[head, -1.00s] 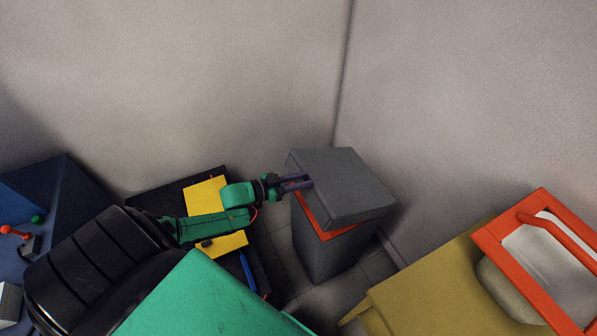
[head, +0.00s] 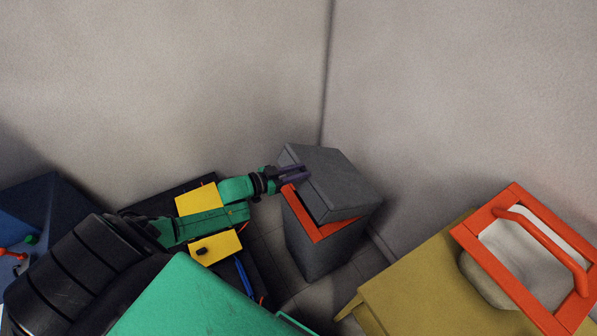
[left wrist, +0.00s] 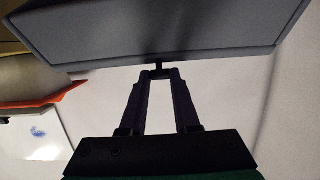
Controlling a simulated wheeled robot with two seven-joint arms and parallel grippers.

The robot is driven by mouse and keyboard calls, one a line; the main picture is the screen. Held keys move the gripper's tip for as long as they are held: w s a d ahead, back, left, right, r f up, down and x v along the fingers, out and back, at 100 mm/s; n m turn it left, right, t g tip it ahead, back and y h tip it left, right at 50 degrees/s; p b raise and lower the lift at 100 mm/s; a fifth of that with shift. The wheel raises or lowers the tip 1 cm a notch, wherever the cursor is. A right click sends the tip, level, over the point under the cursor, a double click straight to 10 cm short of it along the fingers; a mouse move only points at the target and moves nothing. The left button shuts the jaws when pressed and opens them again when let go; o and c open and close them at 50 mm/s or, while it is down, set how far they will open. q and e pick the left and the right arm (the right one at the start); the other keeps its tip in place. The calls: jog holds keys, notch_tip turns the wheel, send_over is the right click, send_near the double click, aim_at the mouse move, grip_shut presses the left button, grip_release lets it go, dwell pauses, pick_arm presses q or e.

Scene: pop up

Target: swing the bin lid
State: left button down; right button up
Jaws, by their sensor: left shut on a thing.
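The grey bin (head: 315,250) stands in the corner with an orange rim (head: 322,229) around its top. Its grey lid (head: 330,180) is partly raised and tilted, with a dark gap above the orange rim. My left gripper (head: 303,173) reaches in from the left and is at the lid's left side. In the left wrist view its fingertips (left wrist: 160,73) are shut on a small dark part at the edge of the lid (left wrist: 175,30). The lid hides most of the bin's inside. My right gripper is in neither current view.
An olive-yellow cabinet (head: 425,285) with an orange-framed, handled top (head: 488,214) stands right of the bin. A dark box with yellow panels (head: 215,248) lies under my left arm. A blue container (head: 55,215) is at far left. Walls (head: 200,80) close in behind the bin.

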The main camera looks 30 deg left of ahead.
pick_arm(q)
jog(key=shift+w+d+r+p, duration=0.3)
jog(key=shift+w+r, duration=0.2)
jog(key=shift+r, duration=0.25)
jog(key=shift+w+d+r+p, duration=0.3)
jog(key=shift+w+r, duration=0.2)
jog(key=shift+r, duration=0.25)
jog(key=w+r, duration=0.1)
jog(key=w+d+r+p, duration=0.1)
jog(key=w+d+r, duration=0.1)
jog(key=r, duration=0.1)
jog(key=shift+w, duration=0.4)
jog(key=w+d+r, duration=0.4)
jog(key=w, duration=0.3)
jog(key=shift+d+r+b, duration=0.15)
jog(key=shift+r+b, duration=0.1)
jog(key=shift+b, duration=0.05)
jog(key=shift+w, duration=0.1)
